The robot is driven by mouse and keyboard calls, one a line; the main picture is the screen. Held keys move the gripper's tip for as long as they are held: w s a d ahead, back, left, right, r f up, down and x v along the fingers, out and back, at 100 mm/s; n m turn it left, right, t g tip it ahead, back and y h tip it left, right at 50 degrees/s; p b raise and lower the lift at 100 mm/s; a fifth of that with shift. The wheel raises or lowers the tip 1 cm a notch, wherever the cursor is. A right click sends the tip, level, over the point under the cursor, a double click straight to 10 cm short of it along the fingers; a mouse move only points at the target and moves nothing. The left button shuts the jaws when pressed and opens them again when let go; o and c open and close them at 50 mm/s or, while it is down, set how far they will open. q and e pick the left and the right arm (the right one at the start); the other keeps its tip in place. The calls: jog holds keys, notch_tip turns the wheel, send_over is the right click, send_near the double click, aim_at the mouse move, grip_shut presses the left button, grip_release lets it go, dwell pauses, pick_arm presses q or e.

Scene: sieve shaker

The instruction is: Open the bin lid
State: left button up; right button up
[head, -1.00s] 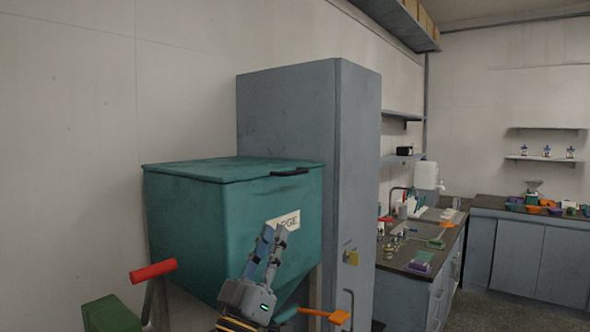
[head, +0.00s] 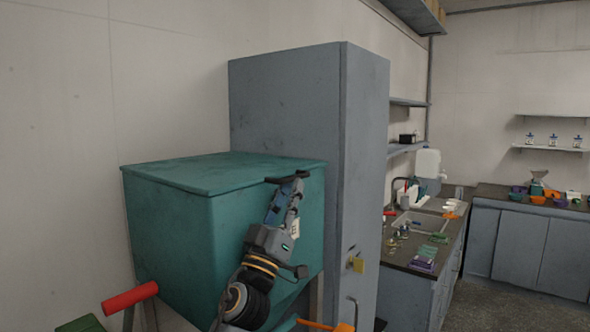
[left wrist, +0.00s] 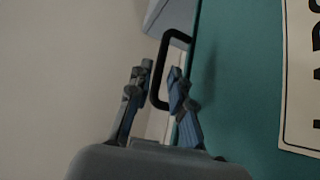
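The teal bin (head: 180,235) stands against the wall, and its flat lid (head: 215,172) lies shut on top. A dark handle (head: 273,180) sits at the lid's front right edge; in the left wrist view the handle (left wrist: 166,38) is a black loop. My left gripper (head: 291,184) reaches up the bin's front to the handle. In the left wrist view the left gripper (left wrist: 160,82) is open, with the near part of the handle between or just beyond its fingertips; I cannot tell if they touch. The arm partly covers the bin's label. My right gripper is not in view.
A tall grey cabinet (head: 368,160) stands right beside the bin. A red handle (head: 130,297) and a green block (head: 82,324) are at the lower left. An orange handle (head: 325,326) is below the bin. A sink counter (head: 398,262) lies farther right.

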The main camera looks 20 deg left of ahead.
pick_arm(q)
jog(key=x, duration=0.3)
jog(key=shift+w+r, duration=0.1)
jog(key=shift+r, duration=0.05)
jog(key=shift+w+d+r+p, duration=0.1)
jog(key=shift+w+p, duration=0.05)
jog(key=shift+p, duration=0.15)
grip_shut()
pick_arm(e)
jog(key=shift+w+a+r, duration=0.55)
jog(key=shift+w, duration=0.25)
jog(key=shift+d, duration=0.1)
